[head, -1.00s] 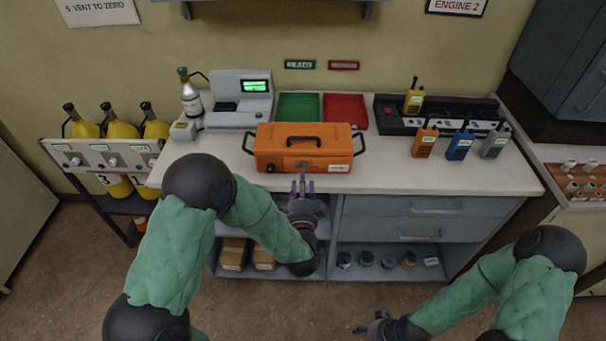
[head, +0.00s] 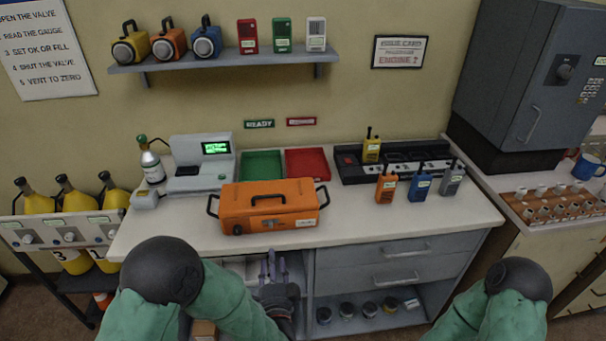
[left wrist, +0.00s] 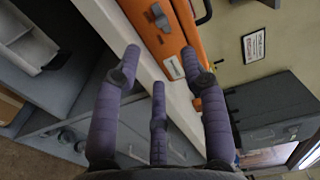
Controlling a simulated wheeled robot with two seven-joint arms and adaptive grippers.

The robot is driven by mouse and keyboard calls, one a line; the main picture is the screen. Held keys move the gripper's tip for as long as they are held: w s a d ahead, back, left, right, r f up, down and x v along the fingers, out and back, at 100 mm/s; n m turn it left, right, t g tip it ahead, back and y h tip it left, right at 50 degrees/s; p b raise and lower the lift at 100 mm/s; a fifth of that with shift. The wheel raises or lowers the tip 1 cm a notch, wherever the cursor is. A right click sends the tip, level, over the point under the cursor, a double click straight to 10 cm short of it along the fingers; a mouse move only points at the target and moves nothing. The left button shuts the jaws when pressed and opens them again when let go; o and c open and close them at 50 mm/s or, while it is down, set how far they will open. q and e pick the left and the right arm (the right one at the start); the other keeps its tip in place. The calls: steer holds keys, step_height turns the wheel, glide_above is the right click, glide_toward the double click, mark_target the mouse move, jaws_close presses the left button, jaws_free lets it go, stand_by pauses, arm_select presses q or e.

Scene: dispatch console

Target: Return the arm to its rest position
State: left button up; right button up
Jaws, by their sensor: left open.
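My left gripper (head: 272,268) is in front of the counter, below its front edge and near the open shelf of the cabinet. Its purple fingers are spread and empty, and they show large in the left wrist view (left wrist: 158,80). The orange case (head: 268,207) with black handles sits on the counter (head: 385,222) beyond and above the fingers. Part of the case also shows in the left wrist view (left wrist: 165,35), apart from the palm; whether a fingertip touches it I cannot tell. My right arm enters at lower right in the head view; its gripper is out of frame.
Green (head: 261,165) and red (head: 307,163) trays lie behind the case. Several radios stand by a black charger (head: 350,165) at right. A gauge unit (head: 200,165) is at left, beside a cylinder rack (head: 40,232). A wall shelf (head: 225,60) holds lamps and devices.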

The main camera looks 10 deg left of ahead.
arm_select(q)
steer(key=s+d+f+n+g+h, duration=0.2)
steer(key=f+n+g+h, duration=0.15)
steer(key=f, duration=0.65)
steer(key=s+d+f+n+g+h, duration=0.2)
steer(key=f+n+g, duration=0.3)
steer(key=f, duration=0.6)
steer(key=s+d+f+n+g+h, duration=0.1)
steer(key=s+f+n+g+h, duration=0.1)
steer(key=s+f+n+g, duration=0.2)
steer(key=s+d+f+n+g+h, duration=0.1)
steer(key=s+f+n+g, duration=0.3)
steer(key=s, duration=0.7)
step_height(320, 180, down, 2)
steer(key=shift+s+d+f+h, duration=0.15)
steer(key=shift+s+d+h, duration=0.1)
steer(key=shift+d+h, duration=0.1)
steer(key=shift+n, duration=0.25)
